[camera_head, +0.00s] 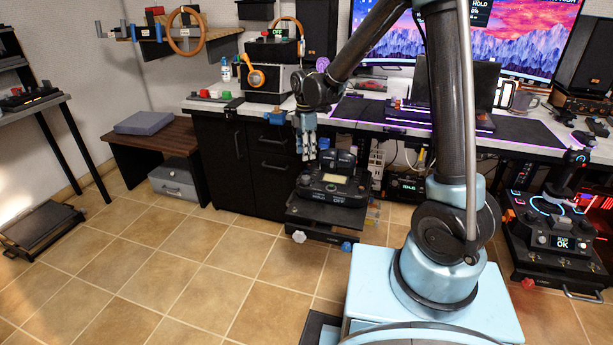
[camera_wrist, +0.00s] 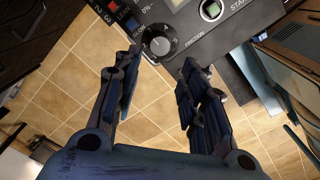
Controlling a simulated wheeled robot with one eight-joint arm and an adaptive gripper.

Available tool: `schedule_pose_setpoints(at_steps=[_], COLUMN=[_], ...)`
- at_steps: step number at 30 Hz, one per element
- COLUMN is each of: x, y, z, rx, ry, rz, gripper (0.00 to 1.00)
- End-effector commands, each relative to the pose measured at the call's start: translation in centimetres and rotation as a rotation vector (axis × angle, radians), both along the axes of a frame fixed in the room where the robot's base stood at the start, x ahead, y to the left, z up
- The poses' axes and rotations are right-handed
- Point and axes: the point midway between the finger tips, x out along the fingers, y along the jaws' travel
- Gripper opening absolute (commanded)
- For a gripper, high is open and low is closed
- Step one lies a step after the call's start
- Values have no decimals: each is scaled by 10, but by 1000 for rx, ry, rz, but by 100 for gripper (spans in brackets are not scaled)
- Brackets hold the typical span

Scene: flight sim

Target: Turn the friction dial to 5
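The friction dial (camera_wrist: 160,43) is a round black knob with a pale grey centre on a dark console panel (camera_wrist: 205,37), at the top of the wrist view. A "4" shows near its upper edge, and the word FRICTION is printed to its right. My gripper (camera_wrist: 160,58) is open, with one finger left of the dial and the other to its lower right. Nothing is between the fingers, and I see no clear contact. In the head view my gripper (camera_head: 308,150) points down above the console (camera_head: 333,190); the dial is too small to make out there.
In the head view, a black cabinet (camera_head: 230,165) stands left of the console and the desk edge (camera_head: 400,128) runs behind.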

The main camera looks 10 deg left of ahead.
Motion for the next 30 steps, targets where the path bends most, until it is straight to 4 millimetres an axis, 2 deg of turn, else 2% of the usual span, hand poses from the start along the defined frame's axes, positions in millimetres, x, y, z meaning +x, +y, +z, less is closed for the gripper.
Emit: schedule_pose_setpoints(at_steps=[9, 18, 24, 30], x=[0, 0, 0, 0], y=[0, 0, 0, 0], z=[-52, -92, -106, -110], rx=[0, 0, 0, 0], ry=[0, 0, 0, 0], rz=[-1, -1, -1, -1], gripper=[39, 39, 39, 39])
